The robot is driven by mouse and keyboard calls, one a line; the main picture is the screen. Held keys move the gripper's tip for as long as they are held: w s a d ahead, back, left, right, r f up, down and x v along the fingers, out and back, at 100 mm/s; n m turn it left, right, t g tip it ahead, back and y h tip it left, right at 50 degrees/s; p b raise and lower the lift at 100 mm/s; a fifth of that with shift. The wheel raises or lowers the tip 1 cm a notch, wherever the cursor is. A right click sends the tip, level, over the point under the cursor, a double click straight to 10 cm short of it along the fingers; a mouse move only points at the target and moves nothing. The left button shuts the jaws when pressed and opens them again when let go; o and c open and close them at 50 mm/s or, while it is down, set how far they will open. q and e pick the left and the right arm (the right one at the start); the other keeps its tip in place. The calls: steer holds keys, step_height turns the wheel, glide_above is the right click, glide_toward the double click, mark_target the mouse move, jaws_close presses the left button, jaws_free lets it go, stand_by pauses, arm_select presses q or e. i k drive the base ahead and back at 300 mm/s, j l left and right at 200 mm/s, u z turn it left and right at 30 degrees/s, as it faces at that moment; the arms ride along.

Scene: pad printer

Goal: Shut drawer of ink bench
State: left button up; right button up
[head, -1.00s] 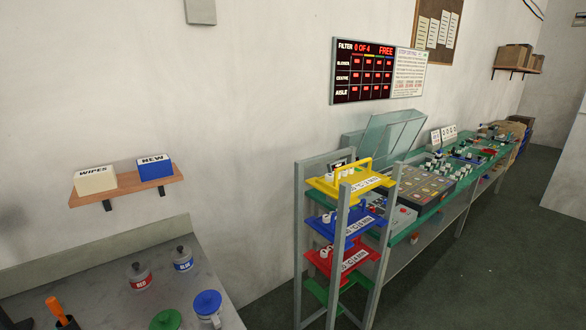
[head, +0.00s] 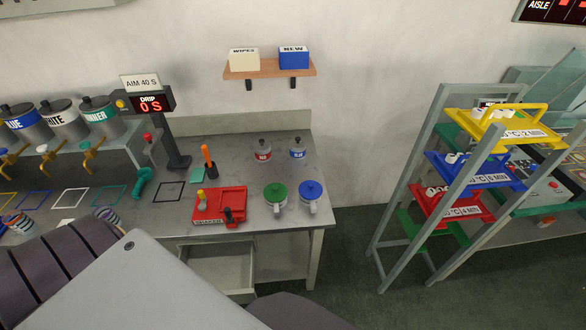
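The ink bench (head: 240,134) has a grey top and stands against the wall in the head view. Its drawer (head: 222,268) is under the front edge and is pulled out, with its inside showing. Part of the drawer's left side and front is hidden behind my own body in the lower part of the view. Neither of my grippers is in view.
A rack of coloured trays (head: 470,190) stands at right. Bare floor (head: 345,265) lies between bench and rack.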

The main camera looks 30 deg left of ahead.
mark_target(229, 266)
steer(key=u, duration=2.45)
